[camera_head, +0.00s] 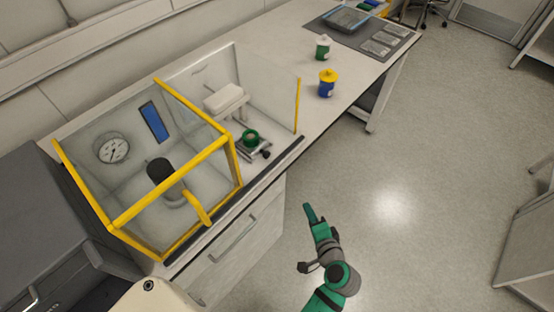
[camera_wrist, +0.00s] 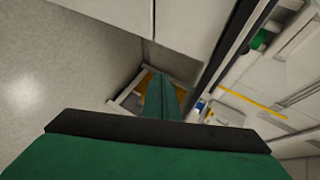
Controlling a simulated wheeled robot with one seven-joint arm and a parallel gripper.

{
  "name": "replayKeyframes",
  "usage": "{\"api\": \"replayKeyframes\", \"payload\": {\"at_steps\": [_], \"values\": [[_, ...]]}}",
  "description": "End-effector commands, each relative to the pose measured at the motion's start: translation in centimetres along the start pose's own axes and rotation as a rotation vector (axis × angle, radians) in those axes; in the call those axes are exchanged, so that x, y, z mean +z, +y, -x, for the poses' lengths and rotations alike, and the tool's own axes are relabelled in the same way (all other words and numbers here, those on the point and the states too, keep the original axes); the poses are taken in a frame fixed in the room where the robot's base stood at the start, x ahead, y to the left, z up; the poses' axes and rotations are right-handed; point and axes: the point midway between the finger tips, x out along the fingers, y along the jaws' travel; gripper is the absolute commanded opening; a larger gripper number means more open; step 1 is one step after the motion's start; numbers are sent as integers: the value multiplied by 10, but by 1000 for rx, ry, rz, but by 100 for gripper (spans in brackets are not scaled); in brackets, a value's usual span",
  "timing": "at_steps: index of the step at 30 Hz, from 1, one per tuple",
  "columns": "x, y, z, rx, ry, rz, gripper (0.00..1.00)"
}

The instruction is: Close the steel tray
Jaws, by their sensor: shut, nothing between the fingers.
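The steel tray (camera_head: 246,156) is a small metal slide with a dark knob at its front. It sticks out from under a white block-shaped unit (camera_head: 224,100) on the bench, to the right of the yellow-framed case. A green ring-shaped container (camera_head: 250,138) sits on it. My gripper (camera_head: 308,210) is in front of the bench and to the right of the tray, apart from it and over the floor. Its green fingers (camera_wrist: 162,97) are together in the wrist view, with nothing between them. The green container also shows at the top right of the wrist view (camera_wrist: 261,39).
The yellow-framed clear case (camera_head: 170,170) holds a gauge and a dark cylinder. A clear panel with a yellow edge (camera_head: 297,105) stands right of the tray. A blue jar (camera_head: 327,84) and a green jar (camera_head: 322,47) stand farther along the bench. The floor (camera_head: 400,200) is clear.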

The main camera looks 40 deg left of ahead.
Motion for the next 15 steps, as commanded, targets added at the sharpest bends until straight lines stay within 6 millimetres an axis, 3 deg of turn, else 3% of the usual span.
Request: {"api": "replayKeyframes", "payload": {"at_steps": [3, 9, 15], "values": [[-10, -46, -14, -83, -141, -19, 0], [-12, -112, -14, -179, -372, -14, 0], [-12, -146, -4, -219, -505, 10, 0]]}}
